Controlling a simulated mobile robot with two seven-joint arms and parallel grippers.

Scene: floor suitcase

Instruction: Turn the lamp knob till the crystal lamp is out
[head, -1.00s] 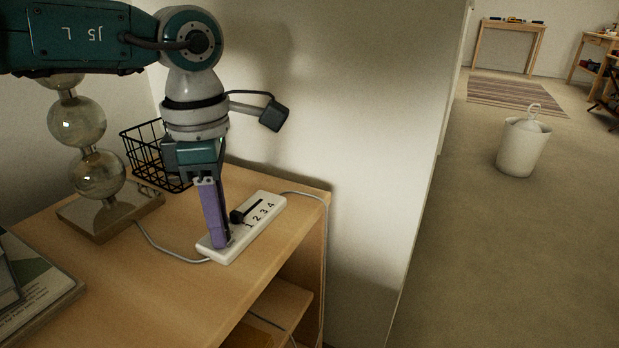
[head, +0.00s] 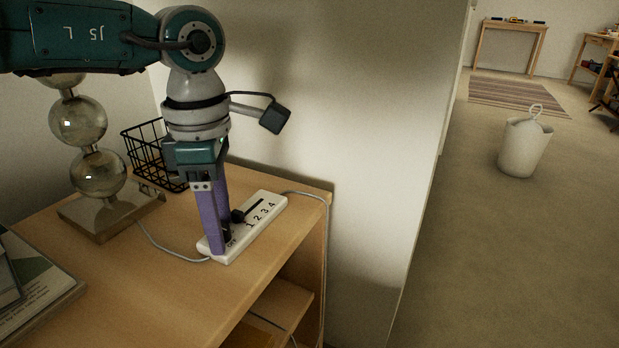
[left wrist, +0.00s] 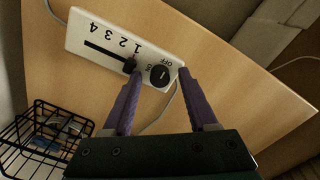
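The crystal lamp (head: 100,173), a stack of clear balls on a square metallic base, stands on the wooden top at the left; its upper part is hidden by my arm. I cannot tell clearly whether it is lit. The white lamp control (head: 262,222) has a black slider with numbers 1 to 4. Its round black lamp knob (left wrist: 160,76), beside ON and OFF marks, shows in the left wrist view. My left gripper (head: 222,246) points down at the knob end. Its purple fingers are apart, one on each side of the knob; contact is unclear. My right gripper is out of view.
A black wire basket (head: 150,155) stands behind the control. A book (head: 40,290) lies at the near left. A grey cord runs from the control over the wooden top (head: 185,285). A wall rises behind; a white bin (head: 524,148) stands on open floor at right.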

